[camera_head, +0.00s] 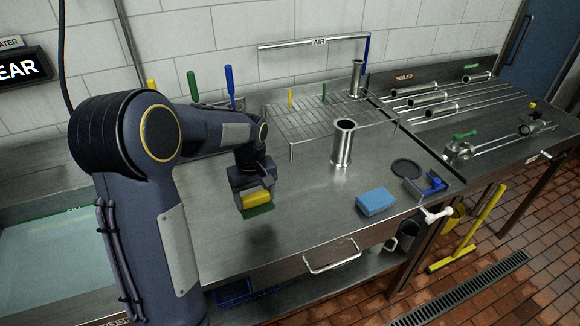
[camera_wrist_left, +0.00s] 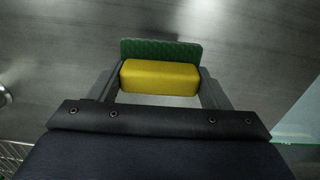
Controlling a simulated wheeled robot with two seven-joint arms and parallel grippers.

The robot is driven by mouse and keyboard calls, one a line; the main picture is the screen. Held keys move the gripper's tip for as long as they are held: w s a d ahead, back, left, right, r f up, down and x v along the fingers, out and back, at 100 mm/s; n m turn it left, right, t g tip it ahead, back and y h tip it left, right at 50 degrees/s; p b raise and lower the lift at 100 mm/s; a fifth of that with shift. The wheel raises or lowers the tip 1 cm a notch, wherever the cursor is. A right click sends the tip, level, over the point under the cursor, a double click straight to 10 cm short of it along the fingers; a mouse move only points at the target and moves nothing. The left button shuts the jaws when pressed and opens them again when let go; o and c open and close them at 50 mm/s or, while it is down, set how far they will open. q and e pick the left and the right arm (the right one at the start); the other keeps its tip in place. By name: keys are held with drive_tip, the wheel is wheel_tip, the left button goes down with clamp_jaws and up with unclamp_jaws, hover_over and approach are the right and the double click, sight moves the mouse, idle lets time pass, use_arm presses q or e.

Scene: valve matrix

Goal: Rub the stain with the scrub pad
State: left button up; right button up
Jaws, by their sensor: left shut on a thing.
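The scrub pad (camera_head: 258,200) has a yellow body and a green scrubbing face. My left gripper (camera_head: 254,196) is shut on its yellow part and holds it over the left part of the steel counter (camera_head: 300,215). A dark shadow lies on the counter below, and the pad appears apart from the surface. In the left wrist view, the pad (camera_wrist_left: 160,77) sits between the two fingers, with its green face on the far side. I cannot make out a stain in either view. My right gripper is not in view.
A blue sponge (camera_head: 376,202) lies near the counter's front edge. A steel cylinder (camera_head: 343,143) stands mid-counter, with a wire rack (camera_head: 300,122) behind it. A dark disc (camera_head: 407,168) and a blue tool (camera_head: 434,183) lie at right. A sink (camera_head: 50,255) is at left.

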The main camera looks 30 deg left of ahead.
use_arm(q)
wheel_tip(320, 180, up, 2)
drive_tip(key=shift+p, duration=0.55)
drive_tip(key=shift+d, duration=0.1)
